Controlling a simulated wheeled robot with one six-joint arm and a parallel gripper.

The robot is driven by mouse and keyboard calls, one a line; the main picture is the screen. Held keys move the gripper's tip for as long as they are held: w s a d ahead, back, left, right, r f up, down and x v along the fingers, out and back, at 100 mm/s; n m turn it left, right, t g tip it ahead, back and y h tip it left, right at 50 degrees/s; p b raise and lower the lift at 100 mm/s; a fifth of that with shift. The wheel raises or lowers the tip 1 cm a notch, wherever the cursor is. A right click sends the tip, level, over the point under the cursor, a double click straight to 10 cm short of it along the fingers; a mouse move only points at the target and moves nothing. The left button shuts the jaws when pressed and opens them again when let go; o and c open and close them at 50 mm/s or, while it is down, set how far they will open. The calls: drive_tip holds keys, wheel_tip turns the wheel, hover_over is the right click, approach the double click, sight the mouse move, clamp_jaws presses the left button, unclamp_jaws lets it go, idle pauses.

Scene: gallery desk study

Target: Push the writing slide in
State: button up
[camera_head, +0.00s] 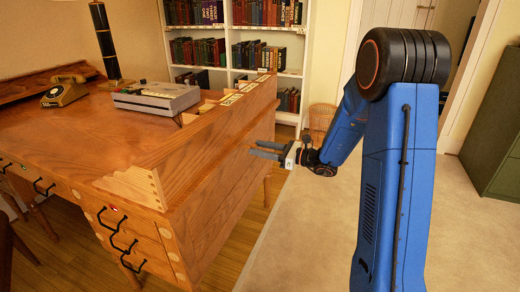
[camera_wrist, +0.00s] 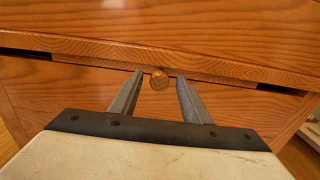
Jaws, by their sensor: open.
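The writing slide (camera_wrist: 105,52) shows in the wrist view as a thin wooden strip across the side of the desk (camera_head: 215,165). A small round wooden knob (camera_wrist: 159,82) is at its middle. Dark slots show at both ends of the strip. How far it stands out is hard to tell. My gripper (camera_head: 266,151) is open beside the desk's right side. In the wrist view its two fingertips (camera_wrist: 160,77) are on either side of the knob, with gaps to it. In the head view the slide cannot be made out clearly.
A typewriter-like grey device (camera_head: 156,98), a telephone (camera_head: 64,91) and a dark lamp post (camera_head: 104,42) stand on the desk. A bookshelf (camera_head: 228,47) is behind it. A green cabinet (camera_head: 492,130) is at the right. Carpeted floor (camera_head: 300,235) right of the desk is clear.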

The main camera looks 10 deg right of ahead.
drive_tip(key=v, duration=1.7)
drive_tip(key=s+a+r+n+g+h, duration=0.1)
drive_tip(key=s+a+n+g+h, duration=0.1)
drive_tip(key=s+a+n+g, duration=0.6)
drive_tip(key=s+a+n+g+h, duration=0.1)
drive_tip(key=s+a+n+h, duration=0.35)
drive_tip(key=s, duration=0.75)
drive_tip(key=s+d+r+n+t+h, duration=0.1)
drive_tip(key=s+d+n+h, duration=0.2)
drive_tip(key=s+n, duration=0.3)
drive_tip(key=s+d+r+n+t+h, duration=0.1)
drive_tip(key=s+d+n+t+h, duration=0.1)
drive_tip(key=s+n+h, duration=0.3)
drive_tip(key=shift+s+d+r+n, duration=0.2)
drive_tip(key=shift+s+d+n, duration=0.15)
drive_tip(key=shift+s+n, duration=0.65)
drive_tip(key=shift+s, duration=0.15)
